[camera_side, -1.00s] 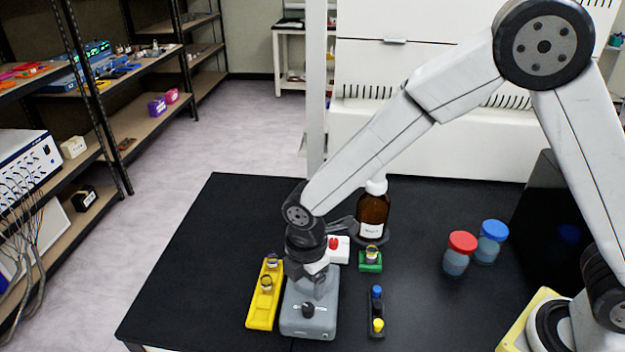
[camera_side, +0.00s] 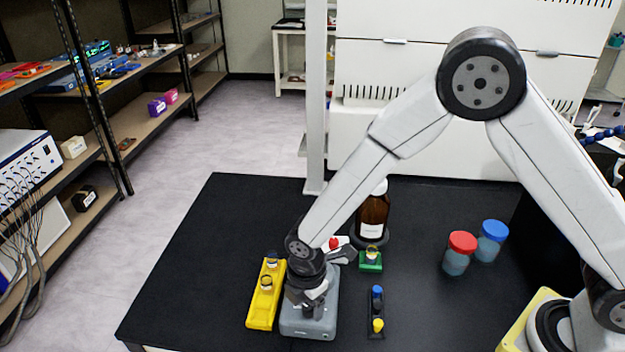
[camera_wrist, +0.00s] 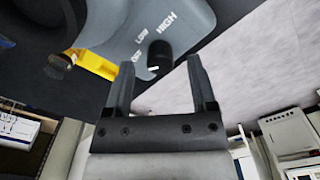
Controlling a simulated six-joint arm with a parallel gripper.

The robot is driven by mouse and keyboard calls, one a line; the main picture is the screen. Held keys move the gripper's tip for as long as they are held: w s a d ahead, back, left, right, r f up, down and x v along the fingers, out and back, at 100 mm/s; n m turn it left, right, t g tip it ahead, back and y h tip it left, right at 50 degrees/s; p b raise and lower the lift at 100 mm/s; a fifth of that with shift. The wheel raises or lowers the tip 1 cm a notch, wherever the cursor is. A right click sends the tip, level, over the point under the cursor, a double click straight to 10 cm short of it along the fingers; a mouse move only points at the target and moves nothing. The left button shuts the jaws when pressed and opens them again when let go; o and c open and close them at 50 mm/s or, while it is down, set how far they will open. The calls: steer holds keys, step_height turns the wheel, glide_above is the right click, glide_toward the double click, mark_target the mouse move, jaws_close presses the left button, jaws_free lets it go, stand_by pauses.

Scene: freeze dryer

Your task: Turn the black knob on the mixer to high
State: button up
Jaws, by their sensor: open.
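The mixer (camera_side: 310,326) is a grey-blue box on the black table, with my gripper (camera_side: 314,304) directly over its front part. In the wrist view the mixer (camera_wrist: 110,25) fills the upper part, with LOW and HIGH printed beside the black knob (camera_wrist: 159,53); a third label is too small to read surely. A white mark on the knob shows near its lower edge. My gripper (camera_wrist: 161,66) is open, its two fingers on either side of the knob with gaps showing. In the side view my gripper mostly hides the knob.
A yellow rack (camera_side: 262,306) with vials stands close left of the mixer. A green holder (camera_side: 370,262), a brown bottle (camera_side: 373,218) and a small dark rack (camera_side: 376,322) stand to the right. Red-capped (camera_side: 459,254) and blue-capped (camera_side: 491,242) jars are farther right. The table's left side is clear.

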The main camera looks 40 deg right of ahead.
steer(key=shift+f, duration=0.5)
jaws_close()
